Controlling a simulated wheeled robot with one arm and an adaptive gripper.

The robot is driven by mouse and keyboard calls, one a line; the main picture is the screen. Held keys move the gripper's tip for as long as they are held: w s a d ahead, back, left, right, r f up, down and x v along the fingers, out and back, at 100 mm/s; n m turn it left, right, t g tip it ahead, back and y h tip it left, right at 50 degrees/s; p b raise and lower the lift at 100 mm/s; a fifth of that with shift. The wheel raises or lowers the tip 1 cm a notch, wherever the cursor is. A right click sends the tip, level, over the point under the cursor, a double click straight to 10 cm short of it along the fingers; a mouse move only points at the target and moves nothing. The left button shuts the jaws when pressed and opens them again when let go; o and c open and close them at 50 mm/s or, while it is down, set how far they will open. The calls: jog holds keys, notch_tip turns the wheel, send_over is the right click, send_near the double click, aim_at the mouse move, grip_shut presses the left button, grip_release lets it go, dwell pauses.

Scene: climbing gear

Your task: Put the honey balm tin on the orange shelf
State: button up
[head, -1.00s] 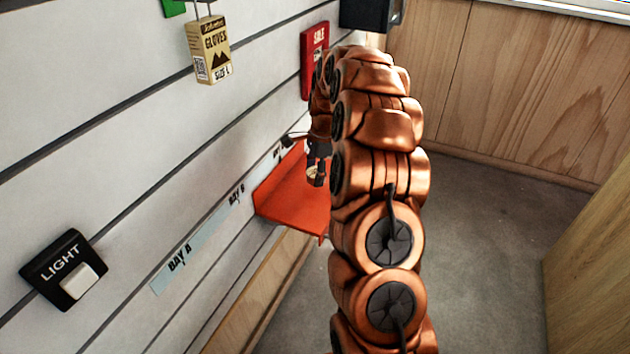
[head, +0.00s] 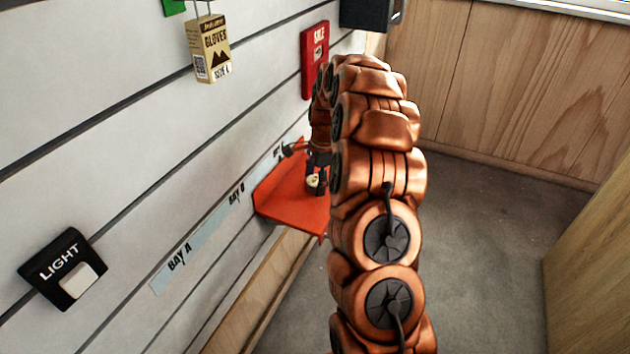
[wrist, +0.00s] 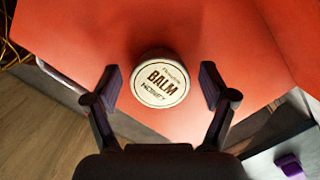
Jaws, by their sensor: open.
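The honey balm tin (wrist: 160,79) is round with a cream lid lettered "BALM" and "HONEY". In the wrist view it lies lid-up over the orange shelf (wrist: 225,35), between and just beyond my gripper's (wrist: 160,88) two dark fingers. Both fingers stand apart from it, with a gap on each side. In the head view the tin (head: 313,181) is a small pale spot on the orange shelf (head: 285,205), below my gripper (head: 317,188). My arm hides the shelf's right part.
A slatted wall carries the shelf, with a bay label strip (head: 205,235), a light switch (head: 65,270), a hanging gloves box (head: 208,50) and a red sale sign (head: 314,60). A purple object (wrist: 290,165) shows at the wrist view's lower right. Floor lies open right of my arm.

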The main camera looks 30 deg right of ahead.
notch_tip(320, 180, up, 12)
jog(key=d, duration=0.1)
jog(key=shift+s+d+p, duration=0.2)
jog(key=shift+d+p, duration=0.15)
jog(key=s+a+r+n+g, duration=0.1)
jog(key=s+a+r+n, duration=0.1)
jog(key=s+a+n, duration=0.45)
jog(key=s+a+r+n+g, duration=0.15)
jog(key=s+a+n, duration=0.25)
jog(key=s+a, duration=0.55)
jog(key=s+a+f+n+h, duration=0.1)
jog(key=s+a+n, duration=0.4)
jog(key=s, duration=0.5)
jog(key=s+a+f+n, duration=0.2)
jog(key=s+a+n, duration=0.2)
jog(key=s, duration=0.7)
jog(key=shift+s+a+f+n+g+h, duration=0.2)
jog(key=shift+s+a+n+g+h, duration=0.15)
jog(key=shift+n, duration=0.3)
